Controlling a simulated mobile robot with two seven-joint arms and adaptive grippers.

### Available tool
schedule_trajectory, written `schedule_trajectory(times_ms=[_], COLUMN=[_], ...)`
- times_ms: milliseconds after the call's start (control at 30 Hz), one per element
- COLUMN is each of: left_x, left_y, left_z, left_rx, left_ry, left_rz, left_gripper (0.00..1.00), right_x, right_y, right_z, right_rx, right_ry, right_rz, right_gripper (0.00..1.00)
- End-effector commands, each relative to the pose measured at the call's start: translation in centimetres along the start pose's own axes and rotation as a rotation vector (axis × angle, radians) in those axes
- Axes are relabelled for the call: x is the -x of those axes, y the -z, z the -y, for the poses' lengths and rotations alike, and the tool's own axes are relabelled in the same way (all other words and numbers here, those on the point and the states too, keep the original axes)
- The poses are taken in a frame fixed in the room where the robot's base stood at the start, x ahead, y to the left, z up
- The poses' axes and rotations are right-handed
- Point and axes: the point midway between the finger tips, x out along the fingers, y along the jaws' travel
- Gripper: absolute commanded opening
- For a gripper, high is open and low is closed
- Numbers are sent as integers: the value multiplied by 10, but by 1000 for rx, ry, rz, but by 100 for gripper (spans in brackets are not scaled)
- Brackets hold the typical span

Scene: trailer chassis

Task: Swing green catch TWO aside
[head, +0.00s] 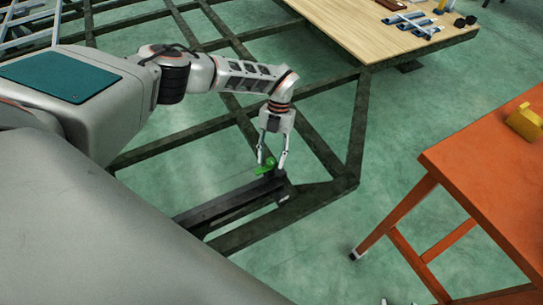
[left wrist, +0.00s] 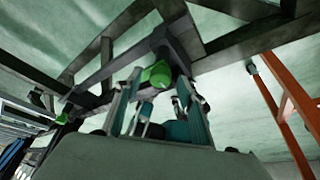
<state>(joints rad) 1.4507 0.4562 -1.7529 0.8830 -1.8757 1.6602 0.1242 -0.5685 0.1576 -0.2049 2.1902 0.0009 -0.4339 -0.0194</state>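A green catch (head: 264,168) sits at the end of a dark beam (head: 230,201) on the chassis frame. My left gripper (head: 272,160) points down over it, with its fingers apart on either side of the catch. In the left wrist view the green catch (left wrist: 157,73) shows just beyond the fingertips, near the left finger; my left gripper (left wrist: 160,92) looks open and empty. I cannot tell whether the fingers touch the catch. No number is readable on it. My right gripper is not in view.
Another small green part (left wrist: 61,118) shows at the left of the left wrist view. An orange table (head: 490,165) with a yellow object (head: 524,122) stands at the right. A wooden board (head: 370,30) with tools covers the far chassis. Dark frame beams surround the gripper.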

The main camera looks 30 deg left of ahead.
Motion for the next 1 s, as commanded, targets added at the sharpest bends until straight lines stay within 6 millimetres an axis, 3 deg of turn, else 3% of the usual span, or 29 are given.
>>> schedule_trajectory(times_ms=[367, 800, 1000], left_x=[8, 90, 114], left_y=[0, -1, 0], left_z=[0, 0, 0], left_rx=[1, 2, 0], left_ry=[2, 1, 0], left_rz=[1, 3, 1], left_gripper=[39, 39, 39], right_x=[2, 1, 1], right_y=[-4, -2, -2], right_z=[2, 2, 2], right_rx=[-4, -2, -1], right_ry=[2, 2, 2], right_rz=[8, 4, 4], right_gripper=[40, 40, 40])
